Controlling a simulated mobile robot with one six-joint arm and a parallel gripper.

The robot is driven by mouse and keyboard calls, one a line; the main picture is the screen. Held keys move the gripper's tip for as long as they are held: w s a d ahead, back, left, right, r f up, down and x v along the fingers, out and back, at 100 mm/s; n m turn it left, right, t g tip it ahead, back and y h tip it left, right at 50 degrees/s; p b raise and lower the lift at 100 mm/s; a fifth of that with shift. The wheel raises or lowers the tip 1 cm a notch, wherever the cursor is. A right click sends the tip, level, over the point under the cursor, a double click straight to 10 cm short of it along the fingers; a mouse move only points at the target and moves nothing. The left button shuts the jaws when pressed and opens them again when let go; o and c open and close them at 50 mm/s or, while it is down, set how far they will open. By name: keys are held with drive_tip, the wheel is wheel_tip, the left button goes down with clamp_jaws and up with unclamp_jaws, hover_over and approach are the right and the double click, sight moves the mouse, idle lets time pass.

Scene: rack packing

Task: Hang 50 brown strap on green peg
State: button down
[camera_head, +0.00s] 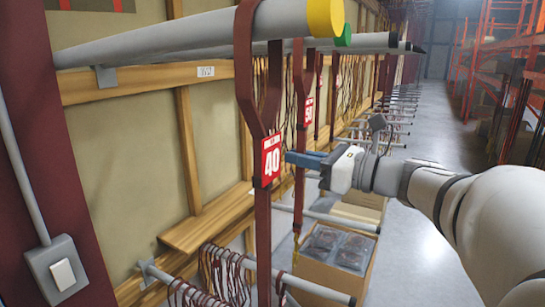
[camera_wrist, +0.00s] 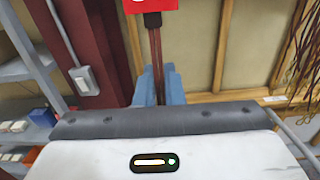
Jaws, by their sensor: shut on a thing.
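The green peg (camera_head: 343,36) is a grey rod with a green end cap, behind the yellow-capped peg. A brown strap (camera_head: 299,195) with a red tag (camera_head: 308,112) hangs near it; the tag's number is small, perhaps 50. The strap's forked top crosses the green peg's rod, but the yellow peg partly hides it, so I cannot tell if it loops around. My gripper (camera_head: 298,158), with blue fingers, is shut on this strap below the tag. In the wrist view, the strap (camera_wrist: 156,50) runs down between the fingers (camera_wrist: 159,83), with a red tag above.
A yellow-capped peg (camera_head: 322,16) in front carries a brown strap tagged 40 (camera_head: 271,160), close left of my fingers. More pegs with straps line the wall behind. Cardboard boxes (camera_head: 333,255) stand below on the floor. The aisle to the right is open; orange racks (camera_head: 500,60) stand beyond.

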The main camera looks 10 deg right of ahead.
drive_tip(key=c, duration=1.5)
unclamp_jaws()
drive_tip(key=shift+o, duration=0.2)
